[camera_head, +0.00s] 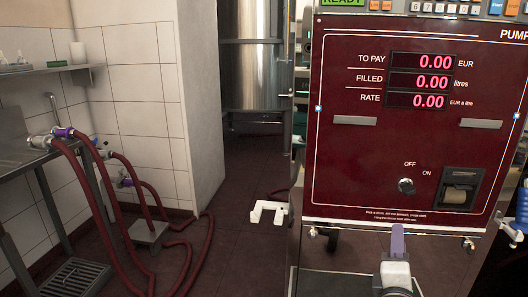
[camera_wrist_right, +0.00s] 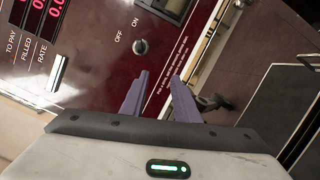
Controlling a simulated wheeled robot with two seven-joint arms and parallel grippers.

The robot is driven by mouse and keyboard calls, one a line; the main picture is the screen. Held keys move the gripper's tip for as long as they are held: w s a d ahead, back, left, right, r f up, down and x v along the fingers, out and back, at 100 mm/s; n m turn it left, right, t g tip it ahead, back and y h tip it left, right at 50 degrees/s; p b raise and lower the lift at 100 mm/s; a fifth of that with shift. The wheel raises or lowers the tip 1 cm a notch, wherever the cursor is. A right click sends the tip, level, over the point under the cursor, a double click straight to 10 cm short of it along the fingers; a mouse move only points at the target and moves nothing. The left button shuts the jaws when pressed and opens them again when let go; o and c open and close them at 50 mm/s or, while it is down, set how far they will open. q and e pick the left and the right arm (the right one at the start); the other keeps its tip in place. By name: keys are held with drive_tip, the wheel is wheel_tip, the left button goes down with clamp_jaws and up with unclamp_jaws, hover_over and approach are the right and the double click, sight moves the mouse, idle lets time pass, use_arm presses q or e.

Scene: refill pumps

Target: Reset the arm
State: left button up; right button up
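My right gripper (camera_head: 397,242) is at the bottom of the head view, in front of the lower edge of the red pump panel (camera_head: 345,150). It shows there edge-on. In the right wrist view its two purple fingers (camera_wrist_right: 161,76) stand apart with nothing between them. The panel also fills the upper left of that view (camera_wrist_right: 95,75). The OFF/ON knob (camera_head: 406,186) points toward OFF, and the gripper is below it and apart from it.
Red hoses (camera_head: 122,225) run from a metal bench (camera_head: 20,152) to the floor at left. A steel tank (camera_head: 252,70) stands behind. Dark floor (camera_head: 238,185) is open between wall and pump.

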drive_tip(key=s+a+f+m+g+y+p, duration=0.25)
drive_tip(key=s+a+f+y, duration=0.2)
drive_tip(key=f, duration=0.55)
drive_tip(key=s+a+f+m+g+y+p, duration=0.2)
drive_tip(key=s+a+f+m, duration=0.3)
drive_tip(key=s, duration=0.6)
drive_tip(key=s+a+f+m+g+y+p, duration=0.2)
drive_tip(key=s+a+f+m+y, duration=0.3)
drive_tip(key=s+a+f, duration=0.3)
drive_tip(key=s+f+m+g, duration=0.1)
drive_tip(key=s, duration=0.2)
drive_tip(key=shift+s+a, duration=0.15)
drive_tip(key=shift+s, duration=0.1)
drive_tip(key=shift+f, duration=0.1)
